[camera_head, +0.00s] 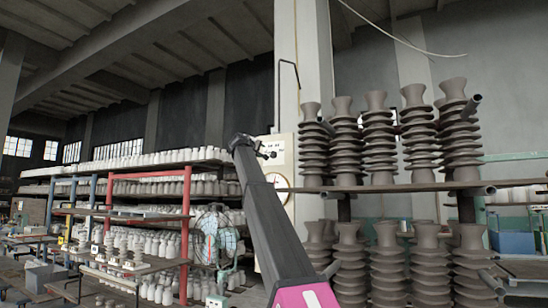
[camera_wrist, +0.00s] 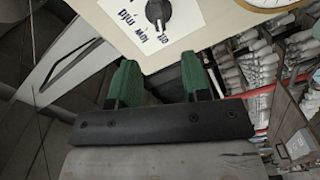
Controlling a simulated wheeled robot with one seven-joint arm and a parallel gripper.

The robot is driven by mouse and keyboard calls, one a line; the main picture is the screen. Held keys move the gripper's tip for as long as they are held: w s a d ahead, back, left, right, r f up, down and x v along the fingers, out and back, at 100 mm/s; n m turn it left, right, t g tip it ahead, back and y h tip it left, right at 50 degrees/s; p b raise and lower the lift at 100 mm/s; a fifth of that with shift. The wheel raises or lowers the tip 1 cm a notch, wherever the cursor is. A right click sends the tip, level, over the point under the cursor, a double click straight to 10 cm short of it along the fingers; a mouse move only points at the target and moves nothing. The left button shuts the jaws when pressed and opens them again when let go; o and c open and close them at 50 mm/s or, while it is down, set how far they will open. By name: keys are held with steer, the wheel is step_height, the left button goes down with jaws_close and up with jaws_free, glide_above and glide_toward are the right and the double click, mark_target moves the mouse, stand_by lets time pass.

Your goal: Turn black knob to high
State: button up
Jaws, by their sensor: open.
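The black knob (camera_wrist: 158,12) is on a white label on a cream panel (camera_wrist: 118,10), at the top of the wrist view. Lettering stands around it, turned in the picture; I cannot tell for certain which mark the knob points to. My gripper (camera_wrist: 160,65) has two green fingers, spread apart and empty. The fingertips are below the knob in the picture and not around it. In the head view the end of my arm (camera_head: 252,146) is in front of the cream panel (camera_head: 281,150) on the pillar; the knob cannot be made out there.
A round dial (camera_head: 281,182) is below the panel; it also shows at the wrist view's top right (camera_wrist: 268,2). Racks of ribbed clay insulators (camera_head: 379,140) stand close on the right. Shelves of pale pots (camera_head: 146,187) and a fan (camera_head: 215,237) are left.

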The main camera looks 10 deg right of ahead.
mark_target(271, 154)
steer(key=x, duration=1.1)
steer(key=shift+r, duration=0.1)
jaws_close()
